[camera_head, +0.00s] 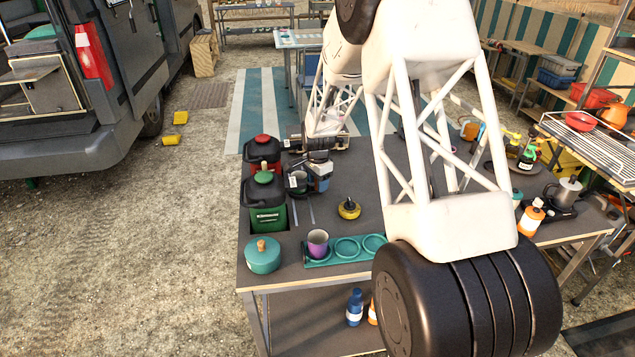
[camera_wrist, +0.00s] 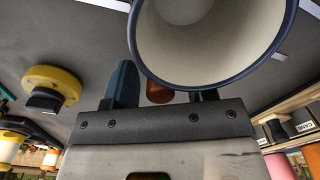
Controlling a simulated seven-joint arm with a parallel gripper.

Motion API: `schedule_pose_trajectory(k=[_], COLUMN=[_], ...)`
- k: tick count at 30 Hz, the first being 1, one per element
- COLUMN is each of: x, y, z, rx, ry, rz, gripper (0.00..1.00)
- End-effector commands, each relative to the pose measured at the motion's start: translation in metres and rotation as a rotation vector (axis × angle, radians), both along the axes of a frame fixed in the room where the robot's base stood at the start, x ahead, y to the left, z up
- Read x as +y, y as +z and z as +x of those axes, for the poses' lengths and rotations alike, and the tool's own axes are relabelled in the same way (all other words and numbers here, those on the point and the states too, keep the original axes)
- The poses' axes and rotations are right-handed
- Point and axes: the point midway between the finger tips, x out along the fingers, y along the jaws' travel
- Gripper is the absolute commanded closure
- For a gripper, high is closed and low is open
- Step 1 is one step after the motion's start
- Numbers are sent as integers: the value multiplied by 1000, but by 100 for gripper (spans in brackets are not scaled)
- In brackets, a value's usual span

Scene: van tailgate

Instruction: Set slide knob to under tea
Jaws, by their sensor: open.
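I cannot clearly make out the slide knob or a tea label. Two thin pale strips (camera_head: 303,214) lie on the dark table beside the green canister; what they belong to is unclear. My gripper (camera_head: 318,172) is low over the table's left part, pointing down, right beside a dark cup (camera_head: 297,183). In the wrist view, a dark-rimmed cup with a cream inside (camera_wrist: 205,45) covers part of the open fingers (camera_wrist: 165,88). An orange-brown piece (camera_wrist: 159,92) shows between the fingers; I cannot tell what it is or whether it is touched.
A red canister (camera_head: 263,150) and green canister (camera_head: 265,205) stand left of my gripper. In front are a teal pot (camera_head: 263,256), purple cup (camera_head: 318,243) and teal holder (camera_head: 347,247).

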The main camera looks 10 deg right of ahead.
Motion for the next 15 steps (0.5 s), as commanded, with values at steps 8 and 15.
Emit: schedule_pose_trajectory(k=[8, 15], x=[0, 0], y=[-1, -1], z=[0, 0], rx=[0, 0], ry=[0, 0], rz=[0, 0], gripper=[49, 85])
